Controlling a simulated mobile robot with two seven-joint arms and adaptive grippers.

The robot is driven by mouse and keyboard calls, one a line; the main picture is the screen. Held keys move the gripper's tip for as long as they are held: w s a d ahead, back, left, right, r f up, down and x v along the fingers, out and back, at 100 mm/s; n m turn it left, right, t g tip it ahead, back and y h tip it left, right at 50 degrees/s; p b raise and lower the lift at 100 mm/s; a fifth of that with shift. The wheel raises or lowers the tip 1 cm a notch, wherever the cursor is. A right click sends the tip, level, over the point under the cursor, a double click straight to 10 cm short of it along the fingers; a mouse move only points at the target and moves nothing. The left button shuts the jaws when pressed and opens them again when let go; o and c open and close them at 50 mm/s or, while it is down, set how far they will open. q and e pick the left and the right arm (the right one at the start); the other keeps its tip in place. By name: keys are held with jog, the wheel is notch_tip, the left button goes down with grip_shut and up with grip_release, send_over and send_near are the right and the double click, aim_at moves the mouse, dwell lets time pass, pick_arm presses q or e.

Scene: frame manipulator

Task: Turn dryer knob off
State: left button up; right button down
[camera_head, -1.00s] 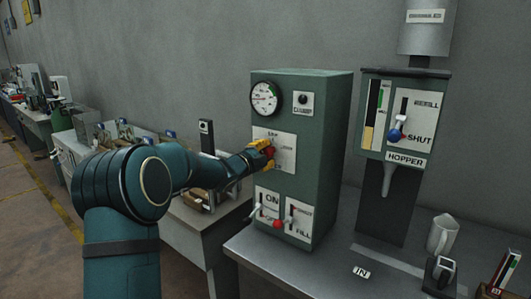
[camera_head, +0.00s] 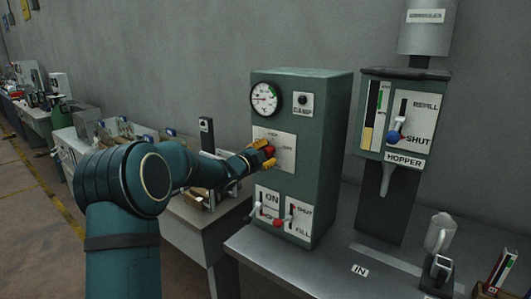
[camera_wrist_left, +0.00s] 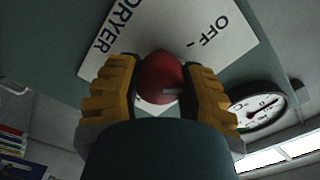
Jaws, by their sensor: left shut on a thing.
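The red dryer knob (camera_head: 269,151) is on a white plate (camera_head: 287,140) on the front of the green machine cabinet (camera_head: 329,150). My left gripper (camera_head: 264,154) is at the knob, with its yellow fingers on either side of it. In the left wrist view the red knob (camera_wrist_left: 163,78) sits between the two yellow fingers, which are shut on it. A light mark shows on the knob. The plate there (camera_wrist_left: 205,28) reads "DRYER" and "OFF". My right gripper is not in view.
Below the plate are two lever switches with a red ball (camera_head: 277,223). A round gauge (camera_head: 265,98) is above. A hopper unit (camera_head: 403,120) with a blue-ended lever stands to the right.

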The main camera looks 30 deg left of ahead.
pick_arm(q)
jog(key=shift+w+d+r+n+p, duration=0.15)
jog(key=shift+n+p, duration=0.2)
jog(key=shift+n, duration=0.35)
jog(key=shift+s+r+n+p, duration=0.1)
jog(key=shift+n+p, duration=0.25)
jog(key=shift+n, duration=0.35)
dwell(1.4)
jog(key=o, duration=1.2)
jog(key=shift+f, duration=0.1)
jog(key=shift+f, duration=0.1)
jog(key=s, duration=0.8)
jog(key=s+a, duration=0.1)
jog(key=s, duration=0.3)
